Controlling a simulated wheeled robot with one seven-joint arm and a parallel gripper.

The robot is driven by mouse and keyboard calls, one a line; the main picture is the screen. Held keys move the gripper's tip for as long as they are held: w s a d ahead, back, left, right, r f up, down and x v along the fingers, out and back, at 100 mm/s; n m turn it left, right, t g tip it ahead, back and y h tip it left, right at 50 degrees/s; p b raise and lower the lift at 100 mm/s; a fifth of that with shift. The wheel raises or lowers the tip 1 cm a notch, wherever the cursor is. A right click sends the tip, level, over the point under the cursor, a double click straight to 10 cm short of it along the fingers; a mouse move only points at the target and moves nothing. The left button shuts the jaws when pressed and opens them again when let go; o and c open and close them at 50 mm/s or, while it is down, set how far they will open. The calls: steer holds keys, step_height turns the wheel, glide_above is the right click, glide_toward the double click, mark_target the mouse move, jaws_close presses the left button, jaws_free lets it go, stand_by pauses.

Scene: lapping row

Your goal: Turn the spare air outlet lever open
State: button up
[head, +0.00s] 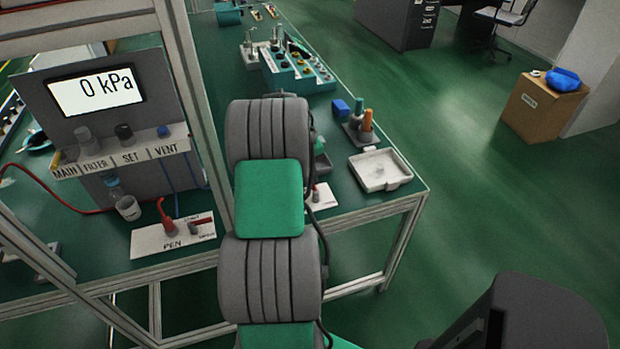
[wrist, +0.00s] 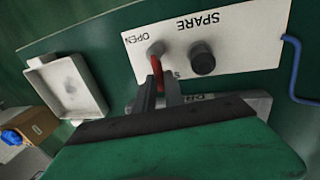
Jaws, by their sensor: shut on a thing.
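The white spare outlet plate (wrist: 245,45) lies on the green bench in the wrist view, lettered SPARE, with OPEN at one end and a mostly hidden label starting with S. Its red lever (wrist: 156,66) runs from a grey pivot near OPEN down to my gripper (wrist: 159,88). My gripper is shut on the lever; the fingers cover its far end. A dark round knob (wrist: 202,58) stands on the plate beside the lever.
A display panel (head: 97,90) reads 0 kPa. A blue hose (wrist: 296,65) lies beside the spare plate.

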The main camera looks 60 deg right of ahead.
jaws_close()
steer(key=m, duration=0.2)
steer(key=s+d+m, duration=0.1)
steer(key=m, duration=0.1)
steer(key=shift+y, duration=0.4)
steer(key=m, duration=0.2)
steer(key=s+m+b, duration=0.1)
steer(key=m, duration=0.1)
steer(key=m+y+b, duration=0.1)
steer(key=shift+s+d+f+m+g, duration=0.1)
steer(key=shift+s+d+m+g, duration=0.2)
steer(key=shift+s+m, duration=0.1)
steer(key=m+b, duration=0.1)
steer(key=s+m+b, duration=0.1)
steer(key=m, duration=0.1)
steer(key=m+b, duration=0.2)
steer(key=shift+s+a+f+y, duration=0.1)
steer(key=shift+s+a+y, duration=0.05)
steer(key=shift+s+y, duration=0.25)
steer(key=m+b, duration=0.3)
steer(key=shift+s+a+y, duration=0.3)
steer(key=shift+s, duration=0.1)
steer(key=shift+r, duration=0.2)
steer(key=o, duration=0.7)
jaws_free()
